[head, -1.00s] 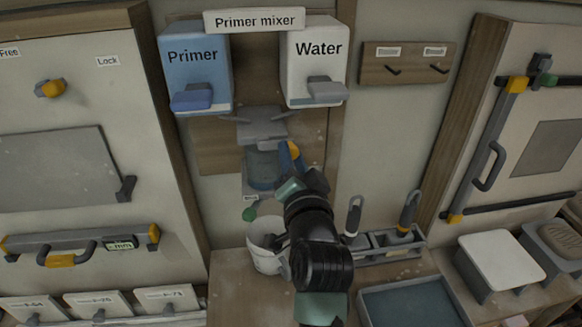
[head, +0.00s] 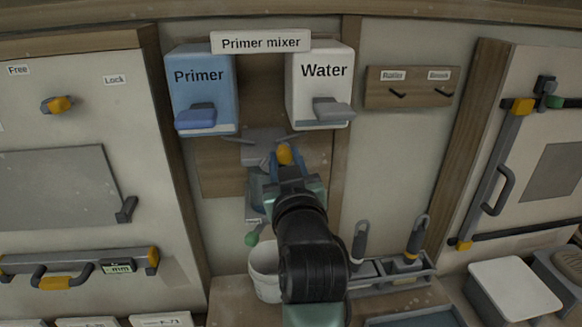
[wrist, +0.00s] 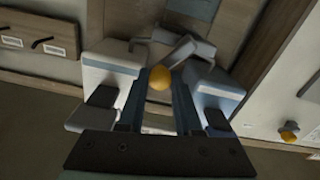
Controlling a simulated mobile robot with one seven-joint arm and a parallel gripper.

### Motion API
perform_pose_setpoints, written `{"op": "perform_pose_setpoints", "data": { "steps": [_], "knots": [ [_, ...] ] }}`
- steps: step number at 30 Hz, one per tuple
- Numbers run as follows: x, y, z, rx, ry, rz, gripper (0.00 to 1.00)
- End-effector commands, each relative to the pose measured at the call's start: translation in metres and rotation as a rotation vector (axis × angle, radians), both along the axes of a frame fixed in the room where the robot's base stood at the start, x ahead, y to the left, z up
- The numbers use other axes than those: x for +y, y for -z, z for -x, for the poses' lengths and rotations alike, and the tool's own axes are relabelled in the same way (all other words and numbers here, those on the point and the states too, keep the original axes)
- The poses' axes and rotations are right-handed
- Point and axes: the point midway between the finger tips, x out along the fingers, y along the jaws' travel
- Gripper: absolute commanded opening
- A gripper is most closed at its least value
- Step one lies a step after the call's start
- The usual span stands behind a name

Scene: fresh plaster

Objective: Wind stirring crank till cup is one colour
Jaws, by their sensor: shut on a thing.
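The primer mixer hangs on the wall, with its crank's yellow knob (head: 285,154) just below the grey mixer head (head: 258,146). My gripper (head: 287,160) is shut on this knob, one blue finger on each side. In the wrist view the knob (wrist: 160,78) sits between the fingertips. The mixing cup (head: 258,188) is under the head, mostly hidden behind my gripper. Its visible part looks dull blue-grey; I cannot tell whether its contents are one colour.
Above are the blue Primer box (head: 203,85) and the white Water box (head: 319,85), each with a lever. Below are a green knob (head: 251,239) and a white bucket (head: 264,270). A tool rack (head: 392,279) stands at the right. Free wall lies right of my gripper.

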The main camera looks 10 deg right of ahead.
Motion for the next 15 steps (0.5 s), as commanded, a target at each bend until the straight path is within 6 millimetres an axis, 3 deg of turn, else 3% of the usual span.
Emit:
{"op": "perform_pose_setpoints", "data": {
  "steps": [15],
  "knots": [
    [0.021,-0.007,0.0,0.001,0.0,0.492,0.0]
  ]
}}
